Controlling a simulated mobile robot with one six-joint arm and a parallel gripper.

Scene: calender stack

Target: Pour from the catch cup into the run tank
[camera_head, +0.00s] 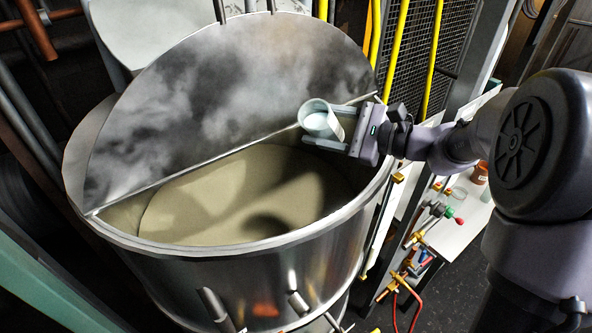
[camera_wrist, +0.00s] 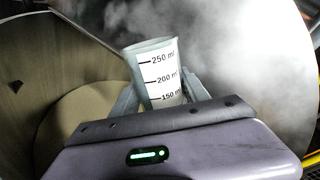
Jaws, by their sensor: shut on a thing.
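The catch cup (camera_head: 317,121) is a small translucent beaker with a pale content visible inside its mouth. In the wrist view its side (camera_wrist: 160,72) shows marks of 150, 200 and 250 ml. My gripper (camera_head: 325,127) is shut on the cup and holds it over the tank's right rear part, slightly tilted in the head view. The run tank (camera_head: 290,277) is a large round steel vessel, open in its front half, with a beige surface (camera_head: 240,200) inside. No stream from the cup shows. The cup's lower part is hidden by my gripper in the wrist view.
A hinged half-lid (camera_head: 230,80), steel with cloudy marks, stands raised behind the opening, close to the cup. Yellow pipes (camera_head: 399,45) and a mesh panel (camera_head: 460,35) are behind. A white shelf (camera_head: 463,225) with an orange-brown container (camera_head: 480,174) is at right.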

